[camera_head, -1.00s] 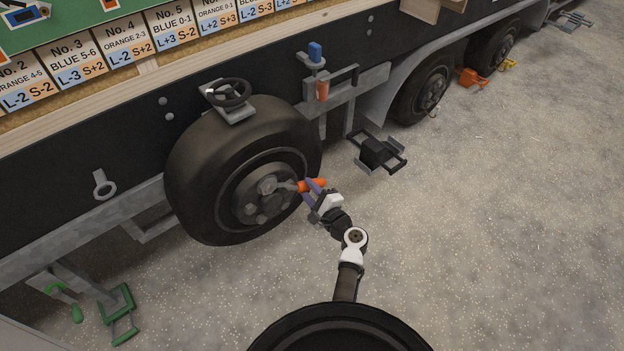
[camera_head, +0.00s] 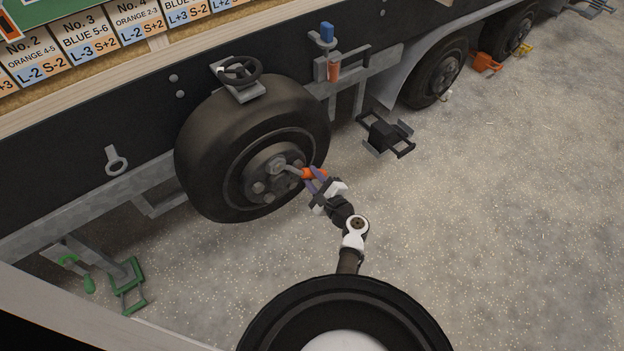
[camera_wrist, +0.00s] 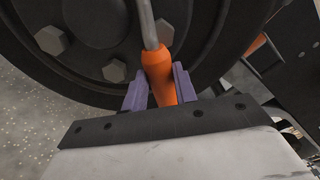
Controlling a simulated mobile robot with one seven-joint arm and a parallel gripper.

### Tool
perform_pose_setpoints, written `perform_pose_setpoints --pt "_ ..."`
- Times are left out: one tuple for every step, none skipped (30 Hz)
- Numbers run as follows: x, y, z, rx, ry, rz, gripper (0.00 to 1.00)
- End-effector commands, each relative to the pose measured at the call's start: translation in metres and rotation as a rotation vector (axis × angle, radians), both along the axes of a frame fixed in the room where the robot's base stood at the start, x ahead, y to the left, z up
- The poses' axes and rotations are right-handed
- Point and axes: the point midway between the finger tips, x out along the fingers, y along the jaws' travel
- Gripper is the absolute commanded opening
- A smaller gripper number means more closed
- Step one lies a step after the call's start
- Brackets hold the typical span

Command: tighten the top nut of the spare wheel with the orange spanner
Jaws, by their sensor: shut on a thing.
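The spare wheel (camera_head: 205,140) is a dark tyre with a grey hub, mounted against the trailer's side. The spanner's orange handle (camera_head: 314,173) points right and slightly down from the hub. Its grey head lies at the top nut (camera_head: 277,166); whether it fully encloses the nut is too small to tell. My gripper (camera_head: 313,181) is shut on the handle, just right of the hub. In the wrist view the orange handle (camera_wrist: 158,75) sits between the purple fingers, its grey shaft running up out of frame. Other hub nuts (camera_wrist: 51,40) show bare.
A handwheel (camera_head: 240,71) sits above the tyre. A black step-like bracket (camera_head: 385,135) stands to the right, and green fittings (camera_head: 128,280) at lower left. An orange chock-like object (camera_head: 486,63) lies farther back. The speckled floor on the right is clear.

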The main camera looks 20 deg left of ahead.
Motion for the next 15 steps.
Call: perform_pose_setpoints --pt "0.001 0.000 0.001 -0.005 -0.008 0.001 0.00" --pt "0.001 0.000 0.001 -0.006 -0.010 0.000 0.00" --pt "0.001 -0.001 0.002 -0.007 -0.011 0.000 0.00" --pt "0.000 -0.001 0.002 -0.007 -0.011 0.000 0.00" --pt "0.000 -0.002 0.002 -0.007 -0.011 0.000 0.00" --pt "-0.001 -0.003 0.002 -0.006 -0.010 0.000 0.00" --pt "-0.002 -0.004 0.002 -0.006 -0.010 0.000 0.00" --pt "-0.003 -0.006 0.002 -0.006 -0.011 -0.001 0.00" --pt "-0.005 -0.008 0.003 -0.006 -0.011 -0.001 0.00" --pt "-0.006 -0.010 0.003 -0.006 -0.011 -0.001 0.00" --pt "-0.008 -0.012 0.003 -0.006 -0.009 -0.001 0.00" --pt "-0.010 -0.014 0.002 -0.006 -0.009 -0.001 0.00" --pt "-0.011 -0.017 0.002 -0.006 -0.009 -0.002 0.00" --pt "-0.013 -0.019 0.002 -0.006 -0.009 -0.002 0.00" --pt "-0.015 -0.021 0.002 -0.006 -0.009 -0.002 0.00"
